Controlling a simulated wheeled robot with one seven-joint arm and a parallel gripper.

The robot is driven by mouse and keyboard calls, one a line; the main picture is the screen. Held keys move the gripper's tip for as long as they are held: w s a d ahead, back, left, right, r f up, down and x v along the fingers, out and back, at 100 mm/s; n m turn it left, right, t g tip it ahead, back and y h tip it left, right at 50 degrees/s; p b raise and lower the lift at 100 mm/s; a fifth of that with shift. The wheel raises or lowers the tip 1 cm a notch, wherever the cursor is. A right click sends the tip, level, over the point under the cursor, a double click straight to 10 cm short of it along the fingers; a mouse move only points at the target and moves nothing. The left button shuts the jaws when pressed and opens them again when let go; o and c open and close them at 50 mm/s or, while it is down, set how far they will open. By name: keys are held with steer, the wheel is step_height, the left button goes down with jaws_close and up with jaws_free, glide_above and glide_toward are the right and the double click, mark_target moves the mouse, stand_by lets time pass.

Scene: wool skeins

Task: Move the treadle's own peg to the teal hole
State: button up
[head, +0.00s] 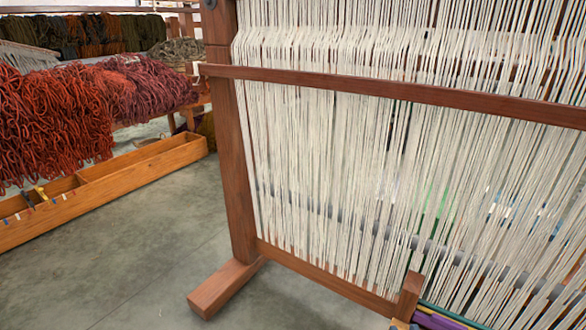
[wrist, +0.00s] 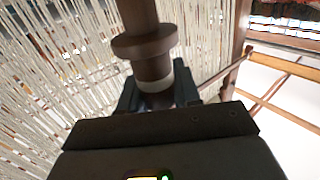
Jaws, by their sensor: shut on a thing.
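My gripper (wrist: 158,96) shows in the wrist view, its dark jaws shut on a brown turned wooden peg (wrist: 145,47). The peg has a wide collar and a pale band close to the jaws; its far end runs out of the top of the picture. The head view does not show my gripper or the peg. I cannot make out the teal hole or the treadle for sure in either view. Green and purple bars (head: 440,320) show at the bottom right edge of the head view, mostly cut off.
A loom with a brown frame post (head: 233,170), a crossbar (head: 400,91) and dense white warp threads (head: 330,170) fills the right. A compartmented wooden box (head: 130,180) and red yarn (head: 55,120) are at left. The grey floor (head: 130,260) between is clear.

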steer(key=r+p, duration=0.2)
steer(key=p, duration=0.2)
steer(key=s+r+p, duration=0.1)
steer(key=r+p, duration=0.2)
steer(key=p, duration=0.2)
steer(key=r+p, duration=0.3)
steer(key=p, duration=0.2)
steer(key=shift+s, duration=0.3)
steer(key=shift+s+r+p, duration=0.3)
steer(key=shift+r+p, duration=0.2)
steer(key=shift+p, duration=0.65)
steer(key=shift+s+f, duration=0.1)
